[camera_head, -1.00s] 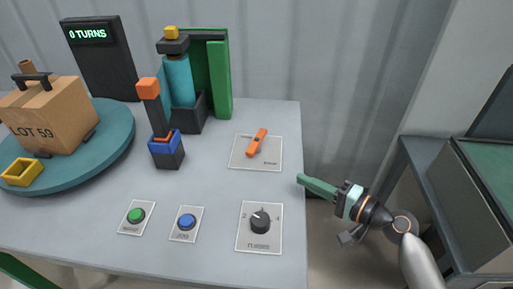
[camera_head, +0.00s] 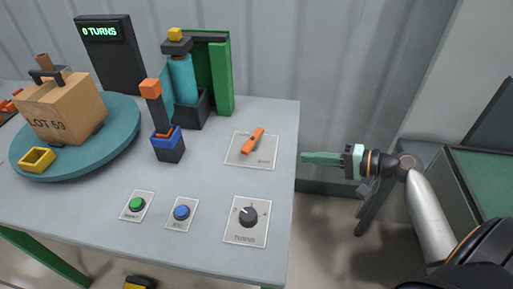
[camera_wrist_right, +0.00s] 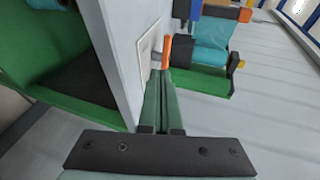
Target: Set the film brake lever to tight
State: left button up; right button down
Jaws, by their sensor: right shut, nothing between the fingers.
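The film brake lever is an orange handle (camera_head: 253,140) on a pale plate (camera_head: 240,160) at the right part of the table, slanted toward the upper right. The plate's lettering is too small to read. My right gripper (camera_head: 304,158) is shut and empty, with long green fingers pointing left at the table's right edge, apart from the lever. In the right wrist view, the shut fingers (camera_wrist_right: 163,82) point toward the orange lever (camera_wrist_right: 166,52), which shows just beyond their tips. My left gripper is not in view.
A turns knob (camera_head: 248,216), a blue button (camera_head: 181,212) and a green button (camera_head: 137,204) sit nearer the front. A film post with a teal roll (camera_head: 183,80) stands behind. A box (camera_head: 62,108) rests on the teal turntable (camera_head: 125,150). The table around the lever plate is clear.

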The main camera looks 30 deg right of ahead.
aim_at(251, 148)
jog(key=shift+w, duration=0.1)
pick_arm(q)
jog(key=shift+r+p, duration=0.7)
pick_arm(e)
jog(key=x, duration=0.9)
jog(key=r+x, duration=0.1)
jog(key=x, duration=0.3)
jog(key=shift+w+a+f, duration=0.1)
jog(key=shift+w+a, duration=0.2)
jog(key=shift+w, duration=0.1)
jog(key=shift+a, duration=0.1)
